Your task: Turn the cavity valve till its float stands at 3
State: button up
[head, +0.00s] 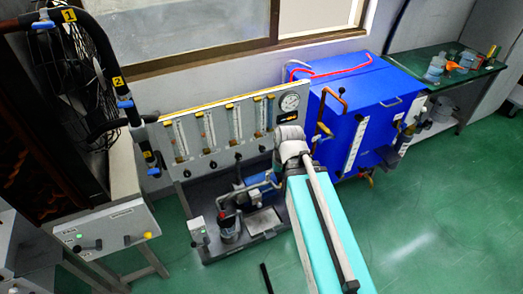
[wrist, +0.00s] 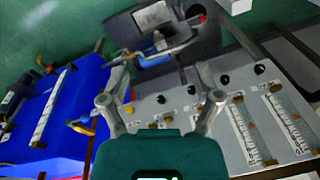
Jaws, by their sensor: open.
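The grey flowmeter panel (head: 222,140) stands left of the blue cabinet in the head view, with several upright float tubes and a row of black valve knobs below them. In the wrist view the panel (wrist: 215,140) appears upside down at lower right, with knobs (wrist: 225,80) along its edge. The labels are too small to read, so I cannot tell which knob is the cavity valve or what its float reads. My gripper (wrist: 162,75) is open and empty, its fingers apart in front of the panel's knob edge. In the head view my arm hides the gripper.
A blue cabinet (head: 365,110) with copper pipes stands right of the panel. A pump (head: 229,228) and piping sit on the base below it. A round gauge (head: 290,102) is at the panel's upper right. Green floor (head: 420,235) is open at the right.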

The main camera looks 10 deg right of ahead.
jog(key=w+a+f+m+t+y+b, duration=0.35)
jog(key=w+f+b, duration=0.35)
jog(key=f+b, duration=0.3)
jog(key=m+t+b, duration=1.3)
jog(key=m+b, duration=0.5)
jog(key=b, duration=1.2)
send_near(263, 150)
jog(key=s, duration=0.3)
jog(key=shift+w+d+f, duration=0.15)
jog(key=shift+w+d, duration=0.05)
jog(key=shift+d, duration=0.2)
jog(key=shift+w, duration=0.1)
jog(key=shift+x, duration=6.8)
jog(key=shift+a, duration=0.1)
